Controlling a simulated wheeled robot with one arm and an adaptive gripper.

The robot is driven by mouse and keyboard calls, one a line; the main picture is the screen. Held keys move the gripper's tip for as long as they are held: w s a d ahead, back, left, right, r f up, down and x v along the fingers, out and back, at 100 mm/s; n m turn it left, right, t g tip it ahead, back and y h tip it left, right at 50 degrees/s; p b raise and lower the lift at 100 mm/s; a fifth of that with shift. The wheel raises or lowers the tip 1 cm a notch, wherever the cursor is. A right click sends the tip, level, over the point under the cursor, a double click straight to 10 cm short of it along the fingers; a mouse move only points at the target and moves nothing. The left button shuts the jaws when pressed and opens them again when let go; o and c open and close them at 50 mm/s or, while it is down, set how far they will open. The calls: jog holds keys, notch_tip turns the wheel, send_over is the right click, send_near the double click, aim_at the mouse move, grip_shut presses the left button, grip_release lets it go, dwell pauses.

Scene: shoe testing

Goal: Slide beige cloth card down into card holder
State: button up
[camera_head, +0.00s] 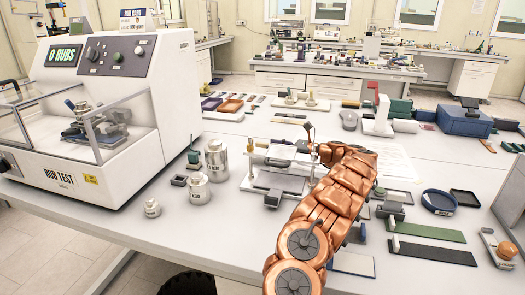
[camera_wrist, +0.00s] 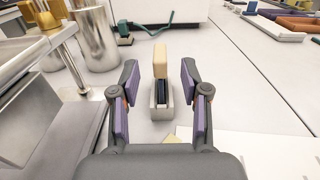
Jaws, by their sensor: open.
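In the wrist view, the beige cloth card (camera_wrist: 160,60) stands upright, its upper part rising above the small pale card holder (camera_wrist: 161,112). A dark insert or slot shows in the holder below the beige part; how deep the card sits cannot be told. My gripper (camera_wrist: 160,84) is open, with one purple-padded finger to the left and one to the right of the card and holder. Gaps show on both sides, and neither finger touches the card. In the head view my copper-coloured arm covers this area, and I cannot make out the card or holder there.
Metal weights (camera_wrist: 96,38) and an apparatus with a metal post (camera_wrist: 55,45) stand close on the left in the wrist view. A white sheet (camera_wrist: 245,150) lies at the front right. The rub test machine (camera_head: 105,110) fills the head view's left. The bench right of the holder is mostly clear.

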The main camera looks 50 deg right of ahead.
aim_at(262, 143)
jog(key=x, duration=0.5)
jog(key=shift+r+p, duration=0.15)
jog(key=shift+p, duration=0.25)
jog(key=shift+c, duration=0.2)
grip_shut()
